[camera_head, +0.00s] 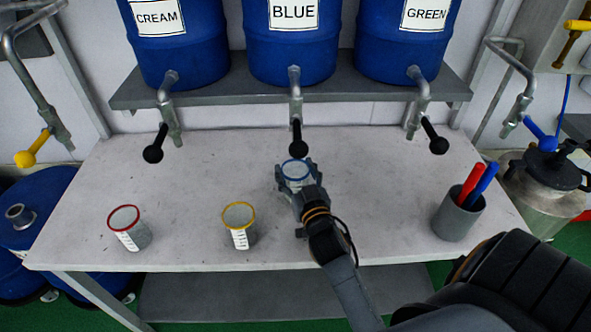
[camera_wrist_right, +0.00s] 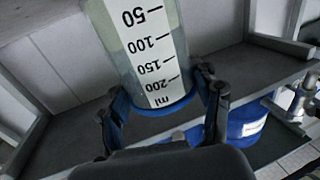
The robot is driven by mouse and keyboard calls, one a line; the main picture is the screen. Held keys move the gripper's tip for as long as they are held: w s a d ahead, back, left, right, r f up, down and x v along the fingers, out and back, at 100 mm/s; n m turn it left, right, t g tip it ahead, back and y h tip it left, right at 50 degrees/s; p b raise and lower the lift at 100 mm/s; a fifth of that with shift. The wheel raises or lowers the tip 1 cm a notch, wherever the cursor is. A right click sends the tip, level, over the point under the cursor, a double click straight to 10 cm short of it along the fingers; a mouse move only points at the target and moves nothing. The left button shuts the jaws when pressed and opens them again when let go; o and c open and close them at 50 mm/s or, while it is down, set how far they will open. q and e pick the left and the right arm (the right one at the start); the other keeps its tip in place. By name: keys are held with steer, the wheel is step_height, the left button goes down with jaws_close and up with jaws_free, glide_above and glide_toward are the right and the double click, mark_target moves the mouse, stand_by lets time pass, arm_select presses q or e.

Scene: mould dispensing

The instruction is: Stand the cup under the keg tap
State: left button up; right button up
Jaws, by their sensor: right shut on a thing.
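My right gripper (camera_head: 297,184) is shut on a clear cup with a blue rim (camera_head: 295,167). In the right wrist view the gripper (camera_wrist_right: 162,104) has a finger on each side of the cup (camera_wrist_right: 178,28), whose white scale reads upside down. The cup shows just below the black handle (camera_head: 297,138) of the tap (camera_head: 295,90) on the keg labelled BLUE (camera_head: 293,50). I cannot tell whether the cup touches the table or is directly under the spout. My left gripper is out of view.
A red-rimmed cup (camera_head: 128,232) and a yellow-rimmed cup (camera_head: 240,228) stand on the table (camera_head: 180,195). A grey holder (camera_head: 456,218) with red and blue pens stands at right. CREAM (camera_head: 180,45) and GREEN (camera_head: 408,45) kegs flank the BLUE keg.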

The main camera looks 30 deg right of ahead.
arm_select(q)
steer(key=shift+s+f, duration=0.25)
arm_select(e)
steer(key=shift+s+f, duration=0.1)
steer(key=shift+f, duration=0.25)
